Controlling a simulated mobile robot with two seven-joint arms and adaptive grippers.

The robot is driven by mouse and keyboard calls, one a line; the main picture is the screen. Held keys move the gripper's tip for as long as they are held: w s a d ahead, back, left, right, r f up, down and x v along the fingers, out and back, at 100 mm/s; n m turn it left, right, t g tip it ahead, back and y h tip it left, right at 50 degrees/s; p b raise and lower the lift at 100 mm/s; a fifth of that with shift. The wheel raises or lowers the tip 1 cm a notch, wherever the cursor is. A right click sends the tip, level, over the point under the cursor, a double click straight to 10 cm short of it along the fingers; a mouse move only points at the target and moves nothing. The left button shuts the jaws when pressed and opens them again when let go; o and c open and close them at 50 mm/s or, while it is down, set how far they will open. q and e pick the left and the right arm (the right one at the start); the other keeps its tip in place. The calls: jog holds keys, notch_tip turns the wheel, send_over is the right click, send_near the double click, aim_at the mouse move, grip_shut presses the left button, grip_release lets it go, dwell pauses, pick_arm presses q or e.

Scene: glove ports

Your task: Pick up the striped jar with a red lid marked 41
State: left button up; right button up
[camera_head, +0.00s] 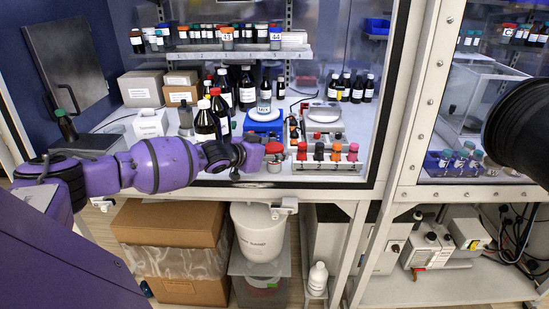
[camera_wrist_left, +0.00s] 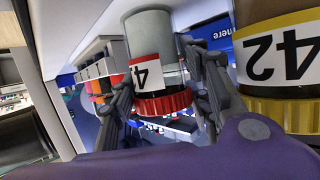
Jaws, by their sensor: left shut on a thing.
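My left gripper (camera_head: 262,152) is shut on a red-lidded jar (camera_head: 274,148) at the front of the left cabinet. In the left wrist view the jar (camera_wrist_left: 152,45) appears upside down, with a clear grey body and a white label. A 4 shows on the label; the other digit cannot be made out. The fingers of my left gripper (camera_wrist_left: 162,85) lie on both sides of it, near the red lid. I cannot tell whether it is clear of its support. My right gripper is not in view.
A yellow-lidded jar marked 42 (camera_wrist_left: 275,60) is close beside the gripper. A row of red, orange and pink-capped bottles (camera_head: 328,153) stands just right. Brown bottles (camera_head: 207,120) stand behind the arm. Jars marked 43 (camera_head: 227,36) and 44 (camera_head: 275,37) are on the shelf above.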

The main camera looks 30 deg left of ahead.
pick_arm(q)
jog(key=shift+r, duration=0.15)
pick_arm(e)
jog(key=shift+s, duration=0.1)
pick_arm(q)
jog(key=shift+r, duration=0.65)
jog(key=shift+c, duration=0.2)
jog(key=s+a+r+p, duration=0.3)
jog(key=s+r+p, duration=0.1)
jog(key=s+r, duration=0.7)
jog(key=shift+f+v, duration=0.25)
jog(key=shift+v, duration=1)
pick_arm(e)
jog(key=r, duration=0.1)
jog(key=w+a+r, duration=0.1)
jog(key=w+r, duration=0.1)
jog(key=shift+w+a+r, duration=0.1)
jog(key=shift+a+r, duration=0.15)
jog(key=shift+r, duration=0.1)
